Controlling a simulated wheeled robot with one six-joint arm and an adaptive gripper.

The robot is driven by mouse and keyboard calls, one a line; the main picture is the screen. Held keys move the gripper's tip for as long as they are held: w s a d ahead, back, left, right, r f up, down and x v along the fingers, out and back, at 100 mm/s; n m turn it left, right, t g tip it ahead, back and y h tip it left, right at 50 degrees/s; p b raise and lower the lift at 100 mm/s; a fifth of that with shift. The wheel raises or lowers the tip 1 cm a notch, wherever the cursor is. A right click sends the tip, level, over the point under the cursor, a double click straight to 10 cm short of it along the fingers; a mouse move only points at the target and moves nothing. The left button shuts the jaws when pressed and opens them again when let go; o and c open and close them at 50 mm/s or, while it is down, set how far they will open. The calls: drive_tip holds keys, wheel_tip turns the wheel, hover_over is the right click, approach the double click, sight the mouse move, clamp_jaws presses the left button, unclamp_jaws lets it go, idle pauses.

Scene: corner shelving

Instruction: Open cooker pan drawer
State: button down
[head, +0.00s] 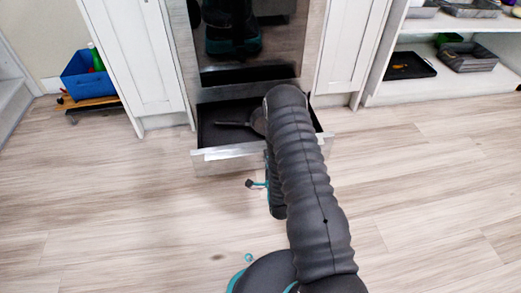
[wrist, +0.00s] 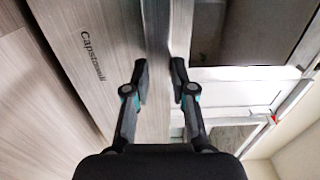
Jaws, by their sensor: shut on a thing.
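The cooker's pan drawer (head: 222,158) stands pulled out below the dark glass oven front (head: 285,62). Its pale front has a bright metal strip along the top, and its inside is dark. A dark pan (head: 232,124) lies in the drawer, partly hidden by my arm. In the wrist view my gripper (wrist: 160,77) has its two fingers on either side of the top edge of the drawer front (wrist: 115,70), closed on it. My arm hides the gripper's contact with the drawer in the head view.
White cabinets (head: 140,60) flank the cooker. A blue crate (head: 88,76) stands at the left. Shelves with dark trays (head: 408,66) are at the right. The wood floor (head: 110,200) in front of the drawer is largely clear.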

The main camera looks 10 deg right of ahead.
drive_tip(key=shift+s+f, duration=0.2)
drive_tip(key=shift+s, duration=0.5)
drive_tip(key=shift+s+f, duration=0.15)
drive_tip(key=shift+s, duration=0.55)
drive_tip(key=c, duration=1)
unclamp_jaws()
drive_tip(key=shift+c, duration=0.2)
drive_tip(key=shift+w+r, duration=0.1)
drive_tip(key=shift+r, duration=0.05)
